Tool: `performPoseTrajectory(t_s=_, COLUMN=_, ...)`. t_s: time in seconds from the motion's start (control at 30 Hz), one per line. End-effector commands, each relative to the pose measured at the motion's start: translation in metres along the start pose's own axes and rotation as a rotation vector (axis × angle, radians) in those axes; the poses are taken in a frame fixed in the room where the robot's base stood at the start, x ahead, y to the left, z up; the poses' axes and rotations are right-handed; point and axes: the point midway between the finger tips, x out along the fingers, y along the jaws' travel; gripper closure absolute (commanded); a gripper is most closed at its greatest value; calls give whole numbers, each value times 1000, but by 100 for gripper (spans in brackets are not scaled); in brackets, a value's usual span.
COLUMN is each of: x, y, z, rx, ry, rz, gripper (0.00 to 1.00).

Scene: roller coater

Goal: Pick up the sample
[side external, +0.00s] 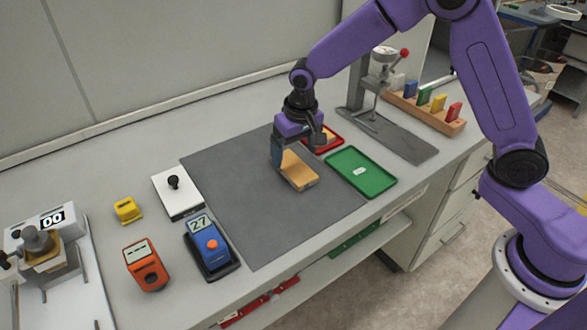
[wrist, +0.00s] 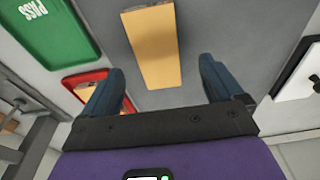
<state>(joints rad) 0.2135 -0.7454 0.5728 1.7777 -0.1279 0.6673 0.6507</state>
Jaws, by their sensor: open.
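The sample looks like a flat tan block (side external: 298,172) with a pale end, lying on the dark grey mat (side external: 235,188). In the wrist view the tan block (wrist: 154,50) lies ahead of my fingers, roughly in line with the gap between them. My gripper (side external: 288,163) is open and low over the mat at the block's far end. In the wrist view its two blue fingertips (wrist: 160,78) stand apart, with nothing gripped. Part of the block is hidden behind the gripper in the side view.
A green tray (side external: 375,178), marked PASS in the wrist view, lies right of the block. A red tray (side external: 331,140) holding a tan piece is behind it. A drill-like stand (side external: 362,95), a rack of coloured blocks (side external: 410,103) and a blue device (side external: 210,250) flank the mat.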

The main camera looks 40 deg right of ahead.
Motion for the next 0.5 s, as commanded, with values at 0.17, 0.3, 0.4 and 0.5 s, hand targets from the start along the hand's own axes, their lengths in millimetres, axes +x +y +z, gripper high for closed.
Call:
performPoseTrajectory(t_s=0.17, x=23, y=4, z=-1, rx=1, ry=-3, rz=2, gripper=6)
performPoseTrajectory(t_s=0.3, x=41, y=4, z=-2, rx=2, ry=-2, rz=1, gripper=6)
performPoseTrajectory(t_s=0.4, x=48, y=4, z=-2, rx=1, ry=-1, rz=0, gripper=6)
performPoseTrajectory(t_s=0.5, x=50, y=4, z=-2, rx=1, ry=0, rz=-1, gripper=6)
